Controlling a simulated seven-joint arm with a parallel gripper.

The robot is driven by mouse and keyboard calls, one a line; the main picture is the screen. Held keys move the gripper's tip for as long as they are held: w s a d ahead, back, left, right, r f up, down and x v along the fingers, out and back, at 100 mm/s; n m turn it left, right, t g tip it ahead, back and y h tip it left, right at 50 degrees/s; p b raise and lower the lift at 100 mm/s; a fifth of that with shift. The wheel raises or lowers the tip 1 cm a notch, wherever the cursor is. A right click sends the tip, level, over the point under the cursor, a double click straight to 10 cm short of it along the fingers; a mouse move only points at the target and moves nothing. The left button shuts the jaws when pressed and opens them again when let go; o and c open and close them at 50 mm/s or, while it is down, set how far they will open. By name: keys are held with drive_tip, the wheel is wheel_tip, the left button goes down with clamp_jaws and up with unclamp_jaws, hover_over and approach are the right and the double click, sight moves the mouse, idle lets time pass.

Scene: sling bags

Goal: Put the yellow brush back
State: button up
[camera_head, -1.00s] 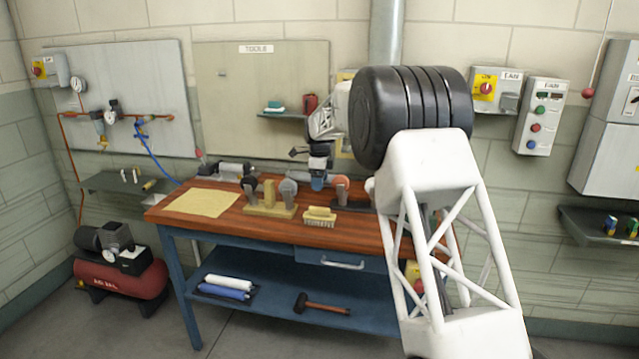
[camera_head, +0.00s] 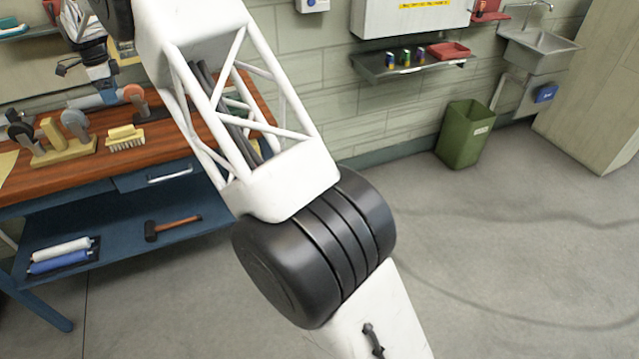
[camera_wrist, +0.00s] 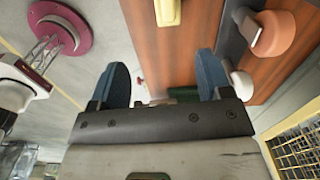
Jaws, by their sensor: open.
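The yellow brush (camera_head: 125,140) lies on the wooden top of the workbench, bristles down, near the front edge. My gripper (camera_head: 104,88) is above the bench, behind the brush and a little to its left in the head view, apart from it. In the wrist view, my gripper (camera_wrist: 161,80) has its two blue fingers wide apart with nothing between them. A cream-yellow piece (camera_wrist: 167,11) at the top edge there looks like part of the brush. A yellow stand (camera_head: 65,152) holding grey-headed tools is left of the brush.
An orange-headed tool (camera_head: 133,93) on a dark base is behind the brush to the right. My arm covers the bench's right end. A hammer (camera_head: 172,228) lies on the lower shelf. A green bin (camera_head: 465,133) stands on open floor at right.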

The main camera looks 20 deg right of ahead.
drive_tip(key=s+d+r+n, duration=0.3)
drive_tip(key=s+d+r, duration=0.2)
drive_tip(key=s+d, duration=0.45)
drive_tip(key=s+d+r+n+t, duration=0.1)
drive_tip(key=s+d+r+n, duration=0.3)
drive_tip(key=s+d, duration=0.5)
drive_tip(key=s+d+r+n, duration=0.1)
drive_tip(key=s+d+r, duration=0.6)
drive_tip(key=s, duration=0.4)
drive_tip(key=s+d+f+n, duration=0.3)
drive_tip(key=s+d, duration=0.1)
drive_tip(key=s, duration=0.8)
drive_tip(key=s+d+f+n+t, duration=0.1)
drive_tip(key=s+d+f+n, duration=0.2)
drive_tip(key=s, duration=0.9)
drive_tip(key=s+d+f+n, duration=0.3)
drive_tip(key=s+d, duration=0.4)
drive_tip(key=s, duration=0.5)
drive_tip(key=shift+s+f+t, duration=0.3)
drive_tip(key=shift+s+f, duration=0.05)
drive_tip(key=shift+f, duration=0.3)
